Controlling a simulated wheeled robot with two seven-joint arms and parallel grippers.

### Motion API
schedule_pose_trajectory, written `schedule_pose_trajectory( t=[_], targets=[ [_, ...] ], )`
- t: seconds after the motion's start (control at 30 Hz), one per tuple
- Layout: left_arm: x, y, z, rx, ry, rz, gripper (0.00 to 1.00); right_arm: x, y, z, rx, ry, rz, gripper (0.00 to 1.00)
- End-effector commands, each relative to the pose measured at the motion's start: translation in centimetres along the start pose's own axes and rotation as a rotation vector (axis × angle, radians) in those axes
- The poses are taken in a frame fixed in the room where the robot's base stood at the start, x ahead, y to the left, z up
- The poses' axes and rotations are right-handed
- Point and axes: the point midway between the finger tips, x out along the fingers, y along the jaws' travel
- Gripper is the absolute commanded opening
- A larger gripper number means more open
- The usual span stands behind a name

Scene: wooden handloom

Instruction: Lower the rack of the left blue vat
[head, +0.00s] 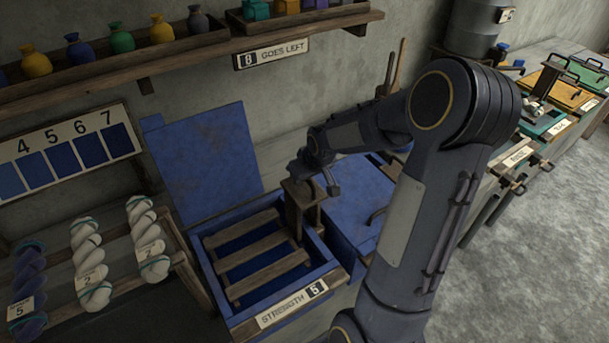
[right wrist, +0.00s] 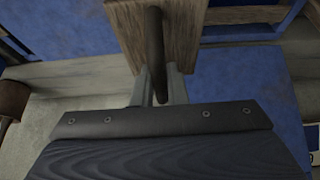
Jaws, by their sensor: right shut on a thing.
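The left blue vat (head: 209,284) stands open, its blue lid (head: 205,150) raised against the wall. Its wooden slatted rack (head: 262,272) lies across the opening near rim level, with dark blue showing between the slats. A wooden post (head: 296,216) stands at the vat's right side. My right gripper (head: 309,187) is at the top of this post. In the right wrist view, my right gripper (right wrist: 160,88) is shut on a dark rod-like handle (right wrist: 155,45) in front of the wooden block (right wrist: 187,35). My left gripper is out of view.
A second blue vat with its lid (head: 362,200) closed stands close on the right. A "Strength 5" label (head: 290,306) is on the left vat's front. A shelf of jars (head: 120,45) runs above.

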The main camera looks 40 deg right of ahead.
Motion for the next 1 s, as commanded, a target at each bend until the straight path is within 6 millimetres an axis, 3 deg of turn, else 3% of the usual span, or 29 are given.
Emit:
schedule_pose_trajectory(
  t=[0.03, 1.0],
  targets=[
    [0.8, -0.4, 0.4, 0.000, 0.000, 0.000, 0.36, 1.1, -0.1, 0.6, 0.000, -0.006, -0.002, 0.00],
    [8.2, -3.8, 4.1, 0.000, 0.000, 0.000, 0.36, 9.8, -0.1, 5.0, -0.001, -0.009, -0.003, 0.00]
  ],
)
